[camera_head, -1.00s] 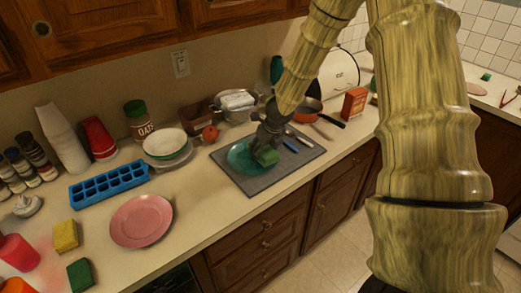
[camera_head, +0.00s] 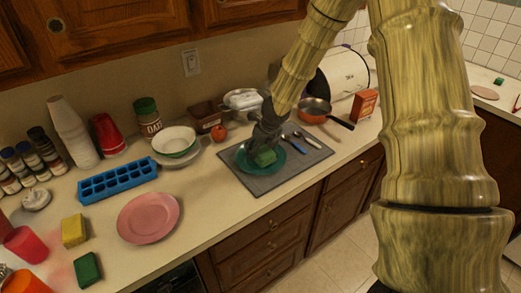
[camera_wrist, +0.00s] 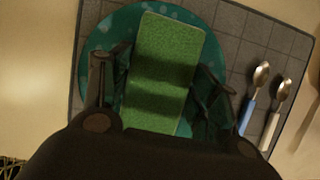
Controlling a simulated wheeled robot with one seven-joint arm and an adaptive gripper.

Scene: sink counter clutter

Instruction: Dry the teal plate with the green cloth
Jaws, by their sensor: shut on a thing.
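The teal plate (camera_head: 242,160) lies on a dark grey mat (camera_head: 265,187) on the counter. In the wrist view the plate (camera_wrist: 98,45) shows pale wet-looking spots on its rim. The green cloth (camera_head: 265,158) looks like a flat rectangular block. It lies over the middle of the plate and appears to touch it, though the exact contact is hard to see. My gripper (camera_wrist: 165,85) is shut on the cloth (camera_wrist: 160,55), with one finger on each side. My fingers and wrist hide part of the plate.
Two spoons (camera_head: 292,144) lie on the mat just right of the plate. A pan (camera_head: 315,108) and a red box (camera_head: 363,104) stand behind to the right. Bowls (camera_head: 174,142) and a tomato (camera_head: 218,132) are behind left; a pink plate (camera_head: 148,217) is at left.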

